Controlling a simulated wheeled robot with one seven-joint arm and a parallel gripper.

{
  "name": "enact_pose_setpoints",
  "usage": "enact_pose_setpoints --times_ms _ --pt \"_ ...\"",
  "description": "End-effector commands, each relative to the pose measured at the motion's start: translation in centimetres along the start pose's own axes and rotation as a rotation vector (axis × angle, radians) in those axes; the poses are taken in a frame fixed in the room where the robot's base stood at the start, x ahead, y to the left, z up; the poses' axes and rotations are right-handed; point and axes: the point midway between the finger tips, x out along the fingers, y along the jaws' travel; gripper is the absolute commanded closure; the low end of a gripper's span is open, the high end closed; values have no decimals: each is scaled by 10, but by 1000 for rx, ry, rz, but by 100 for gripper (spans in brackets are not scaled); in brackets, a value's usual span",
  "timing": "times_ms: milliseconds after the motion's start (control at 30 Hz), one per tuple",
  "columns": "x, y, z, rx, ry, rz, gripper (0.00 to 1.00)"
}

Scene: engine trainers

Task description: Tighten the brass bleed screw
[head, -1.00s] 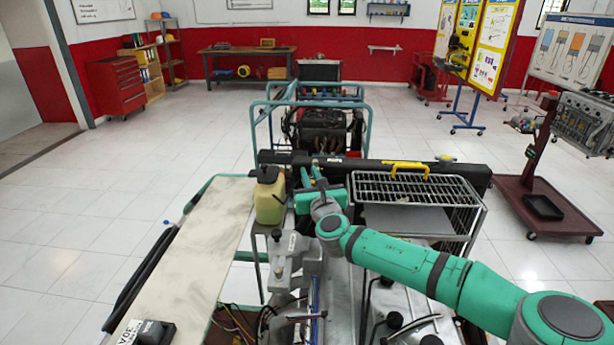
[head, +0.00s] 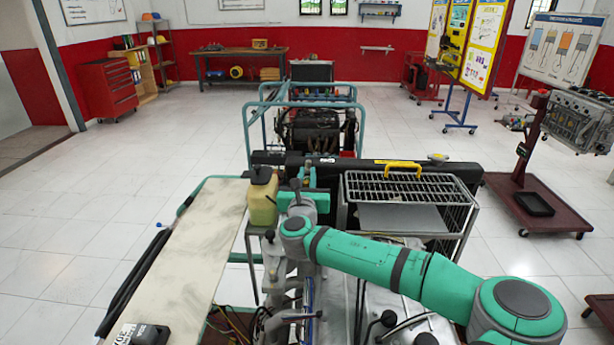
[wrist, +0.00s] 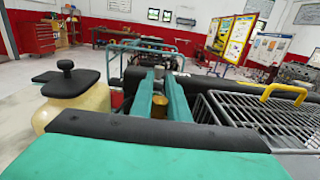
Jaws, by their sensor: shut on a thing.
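My gripper (wrist: 159,100) shows in the wrist view as two teal fingers pointing away from the camera. It is shut on a small brass piece, which I take to be the brass bleed screw (wrist: 159,107). The screw shows only partly, low between the fingers; its seat and thread are hidden. In the head view my gripper (head: 308,177) is right of the yellowish jug, above the engine trainer, and its wrist hides the screw.
A yellowish jug with a black cap (head: 262,204) stands close left of my gripper. A wire rack (head: 412,190) with a yellow handle (head: 391,165) is close right. A long black bar (head: 270,158) lies just beyond. A pale board (head: 190,250) extends at left.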

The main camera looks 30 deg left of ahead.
Motion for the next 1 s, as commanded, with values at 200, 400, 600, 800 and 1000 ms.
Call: enact_pose_setpoints --times_ms 200,400,600,800,1000 --pt "0 0 1 0 -1 0 66" --pt "0 0 0 0 -1 0 66" --pt "-9 -1 0 0 0 0 66" --pt "-42 0 0 2 -1 2 66" --pt "-79 0 0 2 -1 1 66"
